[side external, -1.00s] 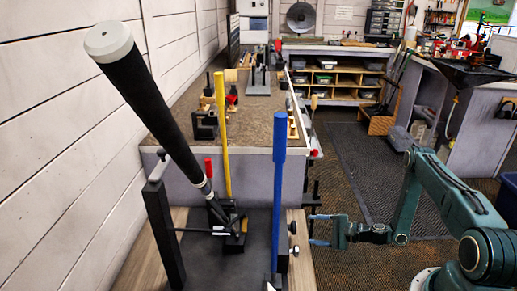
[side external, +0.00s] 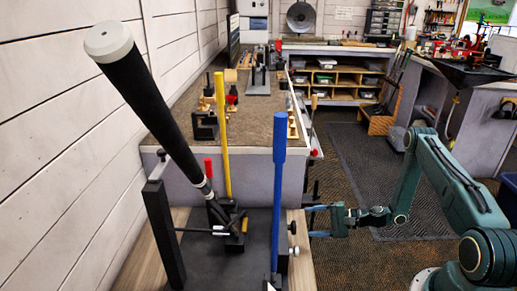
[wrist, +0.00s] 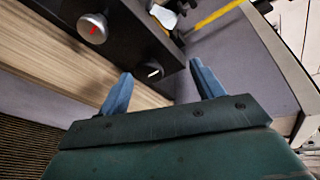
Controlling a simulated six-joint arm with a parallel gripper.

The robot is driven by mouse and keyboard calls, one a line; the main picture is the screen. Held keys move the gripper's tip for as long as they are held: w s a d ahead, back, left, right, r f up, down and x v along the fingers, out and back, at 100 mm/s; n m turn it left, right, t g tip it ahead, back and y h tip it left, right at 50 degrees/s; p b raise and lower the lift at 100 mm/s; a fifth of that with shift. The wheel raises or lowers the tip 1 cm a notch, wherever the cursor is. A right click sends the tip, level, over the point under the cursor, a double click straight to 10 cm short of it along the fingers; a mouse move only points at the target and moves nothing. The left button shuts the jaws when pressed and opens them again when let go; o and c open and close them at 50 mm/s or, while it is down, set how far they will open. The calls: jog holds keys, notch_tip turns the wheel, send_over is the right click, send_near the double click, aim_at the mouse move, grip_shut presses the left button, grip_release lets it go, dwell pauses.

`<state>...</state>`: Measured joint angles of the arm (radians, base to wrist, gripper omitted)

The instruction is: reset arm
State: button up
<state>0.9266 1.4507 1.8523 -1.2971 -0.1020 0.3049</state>
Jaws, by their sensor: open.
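My gripper (side external: 318,221) is open and empty, with two blue fingers, in the side external view. It stands to the right of the black bench fixture, apart from it and pointing left. In the wrist view my gripper (wrist: 162,92) shows its fingers spread, with a dark fixture block (wrist: 130,40) and its round knob (wrist: 92,28) beyond them.
A blue post (side external: 278,190) and a yellow post (side external: 222,150) stand upright by the fixture. Black and silver knobs (side external: 294,251) stick out of the fixture's right side. A brown-topped workbench (side external: 255,130) lies behind. Open floor (side external: 365,180) lies right of the bench.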

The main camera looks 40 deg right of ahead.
jog(key=s+a+r+n+g+h, duration=0.15)
jog(key=a+r+n+g, duration=0.4)
jog(key=r, duration=0.75)
jog(key=s+a+r+n+g+h, duration=0.1)
jog(key=a+r+n+g+h, duration=0.15)
jog(key=a+r+n, duration=0.75)
jog(key=s+r+h, duration=0.2)
jog(key=s+r, duration=0.6)
jog(key=s, duration=0.3)
jog(key=s+d+r+t+h, duration=0.1)
jog(key=s+r+h, duration=0.1)
jog(key=s+r, duration=0.6)
jog(key=shift+s+d+r+n, duration=0.25)
jog(key=shift+s+n, duration=0.2)
jog(key=shift+s, duration=0.9)
